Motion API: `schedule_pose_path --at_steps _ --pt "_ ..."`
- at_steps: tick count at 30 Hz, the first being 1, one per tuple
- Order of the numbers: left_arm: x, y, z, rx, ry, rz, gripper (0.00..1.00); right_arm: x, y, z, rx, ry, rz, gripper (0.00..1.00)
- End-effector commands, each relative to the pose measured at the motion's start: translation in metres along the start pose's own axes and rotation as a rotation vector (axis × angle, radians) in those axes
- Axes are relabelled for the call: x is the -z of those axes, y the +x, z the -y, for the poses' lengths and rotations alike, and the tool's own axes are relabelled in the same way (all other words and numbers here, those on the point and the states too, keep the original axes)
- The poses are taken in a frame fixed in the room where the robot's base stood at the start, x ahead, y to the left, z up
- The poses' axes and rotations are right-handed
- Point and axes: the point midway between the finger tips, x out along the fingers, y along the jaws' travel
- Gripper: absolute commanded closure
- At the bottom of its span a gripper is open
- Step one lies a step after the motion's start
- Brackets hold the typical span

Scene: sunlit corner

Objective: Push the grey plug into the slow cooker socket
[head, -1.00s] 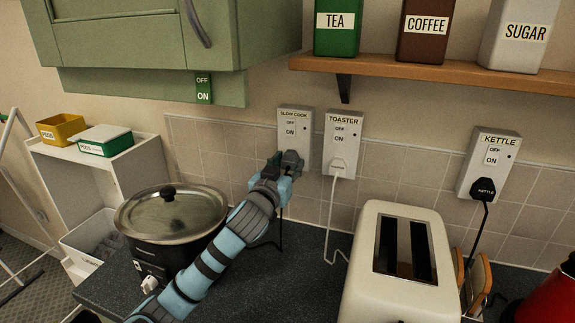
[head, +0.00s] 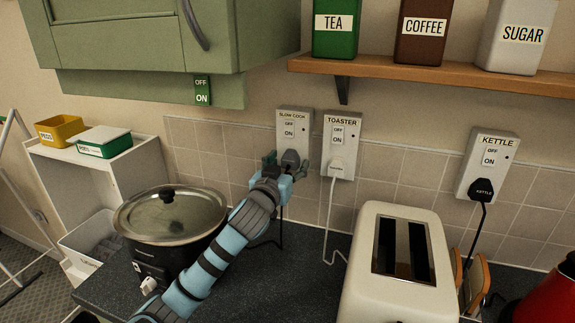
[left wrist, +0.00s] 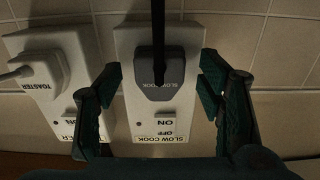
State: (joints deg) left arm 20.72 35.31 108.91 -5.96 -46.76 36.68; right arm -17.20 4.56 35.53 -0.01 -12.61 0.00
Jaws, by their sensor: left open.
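The grey plug (head: 290,158) sits at the lower part of the slow cooker socket (head: 294,121), its cord hanging down. In the left wrist view the plug (left wrist: 158,77), marked SLOW COOK, lies against the socket's face (left wrist: 186,110); whether it is fully seated I cannot tell. My left gripper (head: 286,162) is at the plug, and its fingers (left wrist: 158,90) are spread wide on both sides of it, with gaps between. The slow cooker (head: 172,225), black with a glass lid, stands on the counter. My right gripper is not in view.
The toaster socket (head: 341,130) with a white plug is close to the right. The kettle socket (head: 488,160) with a black plug is farther right. A cream toaster (head: 395,285) stands in front on the counter. A shelf (head: 420,75) with canisters runs above.

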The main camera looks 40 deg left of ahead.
Motion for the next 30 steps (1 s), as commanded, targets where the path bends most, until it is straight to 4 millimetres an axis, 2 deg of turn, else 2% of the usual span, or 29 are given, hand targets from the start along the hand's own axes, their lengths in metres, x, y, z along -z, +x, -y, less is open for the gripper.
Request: schedule_pose_path --at_steps 4,7,15,18,22,28,30 --pt "0.0 -0.004 0.0 0.0 0.002 0.0 0.38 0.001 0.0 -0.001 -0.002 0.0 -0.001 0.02" --pt "0.0 -0.019 0.0 0.0 0.006 0.0 0.38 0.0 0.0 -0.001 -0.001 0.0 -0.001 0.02" --pt "-0.001 -0.092 -0.001 -0.004 0.007 0.001 0.38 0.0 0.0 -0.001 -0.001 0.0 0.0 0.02" --pt "-0.001 -0.11 0.0 -0.001 0.005 0.001 0.38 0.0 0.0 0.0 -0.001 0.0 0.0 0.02" --pt "-0.001 -0.12 0.0 -0.001 0.001 0.001 0.38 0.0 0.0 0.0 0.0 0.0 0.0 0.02" --pt "0.0 -0.12 0.0 0.0 0.0 0.0 0.38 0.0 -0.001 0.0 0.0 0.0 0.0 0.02" --pt "0.006 -0.12 0.0 0.0 0.0 0.0 0.38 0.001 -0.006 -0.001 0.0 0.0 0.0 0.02"
